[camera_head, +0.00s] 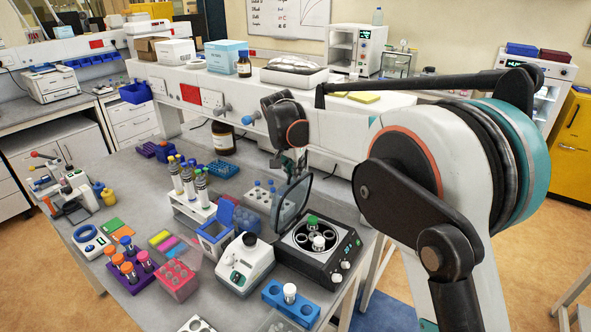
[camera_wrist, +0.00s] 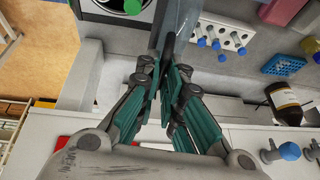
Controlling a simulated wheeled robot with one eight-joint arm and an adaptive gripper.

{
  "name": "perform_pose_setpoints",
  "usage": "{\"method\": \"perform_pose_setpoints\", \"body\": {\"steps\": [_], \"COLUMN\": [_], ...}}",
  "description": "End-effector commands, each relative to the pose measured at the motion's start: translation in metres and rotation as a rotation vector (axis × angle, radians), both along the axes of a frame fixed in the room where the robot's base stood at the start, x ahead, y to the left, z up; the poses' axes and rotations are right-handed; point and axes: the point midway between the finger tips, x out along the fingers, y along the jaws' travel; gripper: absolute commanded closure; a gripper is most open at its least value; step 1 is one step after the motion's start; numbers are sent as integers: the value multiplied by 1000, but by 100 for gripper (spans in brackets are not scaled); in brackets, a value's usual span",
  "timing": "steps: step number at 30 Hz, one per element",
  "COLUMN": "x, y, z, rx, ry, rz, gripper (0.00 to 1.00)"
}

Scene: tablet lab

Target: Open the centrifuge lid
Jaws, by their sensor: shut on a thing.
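My gripper (camera_head: 294,166) is at the lid's upper edge. In the wrist view, the teal fingers of my gripper (camera_wrist: 168,48) are closed together on the edge of the grey-blue lid (camera_wrist: 178,22). A green-capped tube (camera_wrist: 132,5) shows in the bowl there. The exact contact is partly hidden by the fingers.
A small white device (camera_head: 246,262) stands close left of the centrifuge. A blue rack (camera_head: 290,305) is in front. A white tube rack (camera_head: 262,197) stands behind the lid, and a brown bottle (camera_head: 223,138) is farther back. The shelf edge is close to my arm.

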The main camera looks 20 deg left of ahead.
Motion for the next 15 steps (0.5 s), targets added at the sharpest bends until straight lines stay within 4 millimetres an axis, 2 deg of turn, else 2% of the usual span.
{"method": "perform_pose_setpoints", "body": {"steps": [1,3,15], "x": [-1,-1,-2], "y": [1,1,1], "z": [-2,-2,3], "rx": [2,1,0], "ry": [3,3,1], "rz": [2,1,1], "gripper": [85,72,72]}}
